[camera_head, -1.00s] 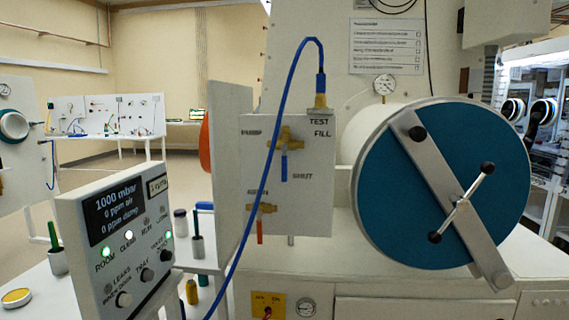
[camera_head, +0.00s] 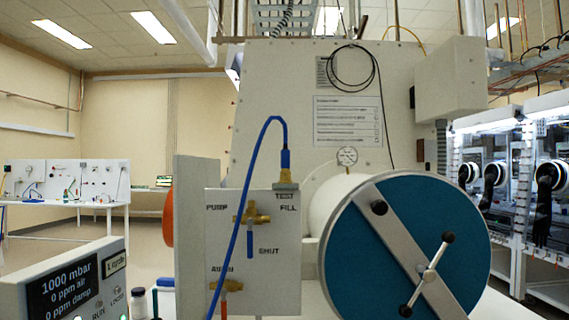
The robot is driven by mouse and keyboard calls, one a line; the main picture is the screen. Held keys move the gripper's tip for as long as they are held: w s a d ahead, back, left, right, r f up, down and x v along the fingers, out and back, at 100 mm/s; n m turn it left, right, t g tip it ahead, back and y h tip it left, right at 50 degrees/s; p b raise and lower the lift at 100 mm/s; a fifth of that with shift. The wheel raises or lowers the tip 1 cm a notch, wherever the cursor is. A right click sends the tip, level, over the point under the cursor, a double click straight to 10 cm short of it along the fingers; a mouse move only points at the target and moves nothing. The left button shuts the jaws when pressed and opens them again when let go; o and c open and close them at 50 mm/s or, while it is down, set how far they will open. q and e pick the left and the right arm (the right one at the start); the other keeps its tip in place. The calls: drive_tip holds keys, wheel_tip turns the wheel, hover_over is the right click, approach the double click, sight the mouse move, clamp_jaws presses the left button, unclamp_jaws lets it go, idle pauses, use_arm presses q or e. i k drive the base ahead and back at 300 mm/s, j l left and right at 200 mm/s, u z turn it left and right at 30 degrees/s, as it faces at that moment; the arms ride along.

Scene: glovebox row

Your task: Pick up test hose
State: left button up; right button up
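The blue test hose (camera_head: 248,190) rises from below the frame, bends over in an arch, and comes down to the brass fitting (camera_head: 286,181) marked TEST on top of the white valve panel (camera_head: 277,272). Its blue end piece sits on that fitting. Its lower end is out of frame. The panel carries a brass valve with a blue handle (camera_head: 250,240) and a lower brass valve with a red handle (camera_head: 223,307). Neither of my grippers shows in the view.
A large round blue door (camera_head: 380,220) with a grey bar and a black-knobbed handle stands right of the panel. A grey display box (camera_head: 70,285) reading 1000 mbar stands at lower left. An orange rounded object (camera_head: 167,215) shows behind the panel. Open floor lies at left.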

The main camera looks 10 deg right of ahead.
sight(284, 153)
drive_tip(key=i+l+u, duration=0.1)
drive_tip(key=i+u, duration=0.2)
drive_tip(key=i, duration=0.7)
